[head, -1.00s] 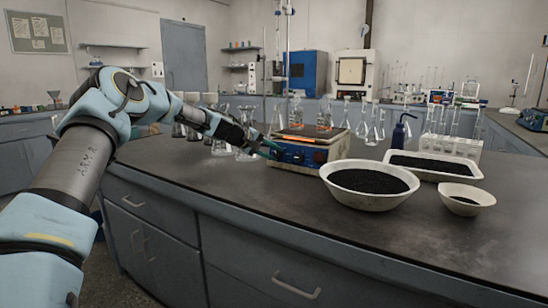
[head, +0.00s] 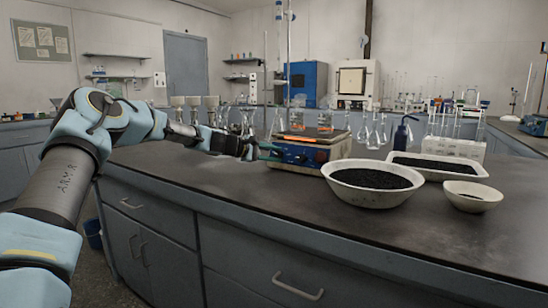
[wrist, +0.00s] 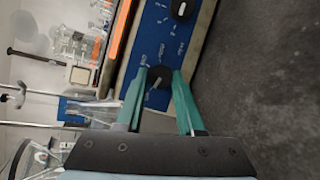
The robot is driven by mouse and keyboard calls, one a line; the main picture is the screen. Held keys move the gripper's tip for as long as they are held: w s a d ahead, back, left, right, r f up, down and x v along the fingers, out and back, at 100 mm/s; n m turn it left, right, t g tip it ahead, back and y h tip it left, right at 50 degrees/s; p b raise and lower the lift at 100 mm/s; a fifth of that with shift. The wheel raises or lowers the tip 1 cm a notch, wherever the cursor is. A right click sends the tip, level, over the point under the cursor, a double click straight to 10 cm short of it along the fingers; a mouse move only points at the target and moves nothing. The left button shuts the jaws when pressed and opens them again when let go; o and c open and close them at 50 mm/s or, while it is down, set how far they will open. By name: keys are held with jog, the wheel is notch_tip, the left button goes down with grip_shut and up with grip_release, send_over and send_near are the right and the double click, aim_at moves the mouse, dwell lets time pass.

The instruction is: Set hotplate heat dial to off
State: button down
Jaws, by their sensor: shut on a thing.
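A second black dial (wrist: 181,9) is further along the panel, clear of the fingers. In the head view my gripper (head: 268,152) reaches the left end of the panel. The dial's printed labels are too small to read surely.
A large white bowl of black grains (head: 372,192), a white tray (head: 436,174) and a small bowl (head: 466,201) stand to the right of the hotplate. Glass flasks (head: 372,132) stand behind it.

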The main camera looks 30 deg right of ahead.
jog(key=shift+f, duration=0.1)
jog(key=c, duration=0.5)
grip_release()
jog(key=shift+a, duration=0.1)
jog(key=v, duration=1)
jog(key=shift+a+b, duration=0.35)
jog(key=shift+b, duration=0.05)
